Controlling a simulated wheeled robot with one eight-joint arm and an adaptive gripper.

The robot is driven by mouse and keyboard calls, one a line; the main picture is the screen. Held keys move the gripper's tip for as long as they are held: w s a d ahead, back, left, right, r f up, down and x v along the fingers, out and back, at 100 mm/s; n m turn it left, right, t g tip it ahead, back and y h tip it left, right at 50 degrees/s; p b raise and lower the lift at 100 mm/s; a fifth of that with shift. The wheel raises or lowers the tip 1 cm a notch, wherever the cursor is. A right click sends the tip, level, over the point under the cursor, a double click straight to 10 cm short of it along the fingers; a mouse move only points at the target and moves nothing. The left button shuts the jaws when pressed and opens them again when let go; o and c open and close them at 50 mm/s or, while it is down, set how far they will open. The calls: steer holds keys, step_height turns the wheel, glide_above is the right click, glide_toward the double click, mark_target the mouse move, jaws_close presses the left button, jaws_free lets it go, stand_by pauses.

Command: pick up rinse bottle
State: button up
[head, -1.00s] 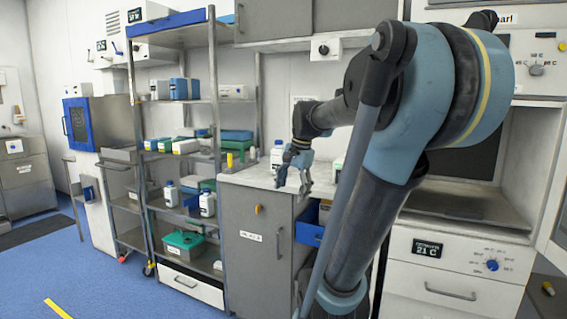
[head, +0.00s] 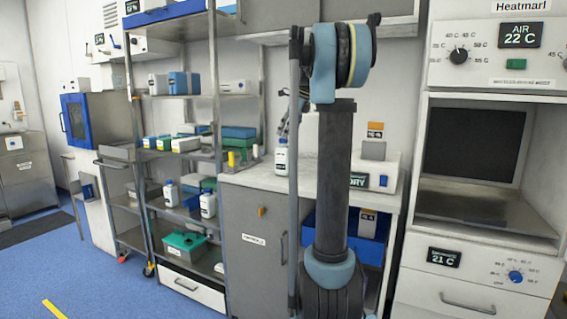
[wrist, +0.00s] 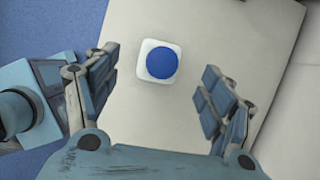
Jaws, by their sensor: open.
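A white bottle with a blue cap (head: 281,157) stands upright on the light countertop (head: 262,178). Its label is too small to read. In the wrist view I look down on the same bottle (wrist: 160,63), its round blue cap on a square white body. My gripper (wrist: 157,85) is open, with one finger to each side of the bottle in that view and apart from it. In the head view my gripper (head: 284,128) is small, just above the bottle and partly hidden behind my arm. Two similar white bottles (head: 171,193) (head: 207,204) stand on the shelf rack.
The metal shelf rack (head: 213,60) with boxes stands left of the counter. Small yellow items (head: 231,158) stand near the counter's left end. A white device (head: 383,176) is on the right of the counter, above a blue bin (head: 371,249). A heating cabinet (head: 487,84) stands at right.

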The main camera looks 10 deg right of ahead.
mark_target(280, 155)
steer(key=x, duration=1.1)
steer(key=shift+d+f, duration=0.3)
steer(key=shift+f, duration=0.05)
steer(key=c, duration=1.6)
